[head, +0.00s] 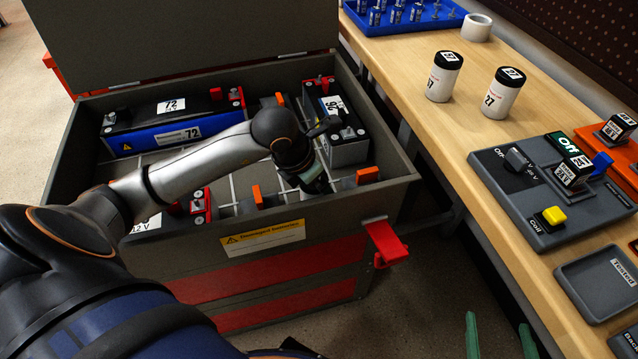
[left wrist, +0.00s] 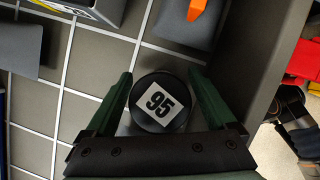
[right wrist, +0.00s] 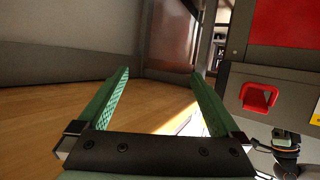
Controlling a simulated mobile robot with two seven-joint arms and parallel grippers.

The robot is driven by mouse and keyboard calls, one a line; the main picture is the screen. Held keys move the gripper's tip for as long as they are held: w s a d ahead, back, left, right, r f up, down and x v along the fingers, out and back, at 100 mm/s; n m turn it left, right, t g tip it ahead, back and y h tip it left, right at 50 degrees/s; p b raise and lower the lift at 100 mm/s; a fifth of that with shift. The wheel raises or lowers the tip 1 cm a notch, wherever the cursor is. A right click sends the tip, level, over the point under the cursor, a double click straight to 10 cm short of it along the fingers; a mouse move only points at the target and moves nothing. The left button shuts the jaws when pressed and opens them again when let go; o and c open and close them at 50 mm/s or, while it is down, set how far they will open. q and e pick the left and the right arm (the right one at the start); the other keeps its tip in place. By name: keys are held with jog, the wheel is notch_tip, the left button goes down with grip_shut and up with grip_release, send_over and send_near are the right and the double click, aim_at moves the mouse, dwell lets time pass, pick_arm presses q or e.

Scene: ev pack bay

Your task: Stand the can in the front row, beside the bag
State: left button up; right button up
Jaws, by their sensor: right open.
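A can with a round black top labelled 95 (left wrist: 160,101) stands on the gridded floor of the case in the left wrist view. My left gripper (left wrist: 162,73) is over it, with one green finger on each side; I cannot tell whether they touch it. In the head view my left arm reaches into the case and its gripper (head: 315,180) hides that can. A dark grey block with an orange tab (head: 367,178) is close by, also in the left wrist view (left wrist: 187,28). I cannot tell which thing is the bag. My right gripper (head: 499,338) is open and empty near the bench.
The open case (head: 75,160) holds blue (head: 175,130) and grey (head: 345,140) batteries. On the wooden bench (head: 425,120) stand two white cans, 37 (head: 441,82) and 27 (head: 500,98), and a switch panel (head: 530,205). A red latch (head: 385,240) sticks out at the case's front corner.

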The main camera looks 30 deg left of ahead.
pick_arm(q)
jog(key=shift+o, duration=0.5)
jog(key=shift+r, duration=0.1)
jog(key=p+v, duration=0.1)
jog(key=v, duration=0.4)
jog(key=shift+s+a+r, duration=0.1)
jog(key=shift+r, duration=0.3)
jog(key=p+v, duration=0.1)
jog(key=v, duration=0.2)
jog(key=shift+r, duration=0.1)
jog(key=v, duration=0.3)
jog(key=shift+s, duration=0.15)
pick_arm(e)
jog(key=s+f+m+g, duration=0.1)
jog(key=s+f+g, duration=0.3)
jog(key=s+f, duration=0.2)
notch_tip(320, 180, down, 2)
jog(key=shift+a+f+h, duration=0.1)
jog(key=shift+a+h, duration=0.1)
jog(key=shift+h, duration=0.1)
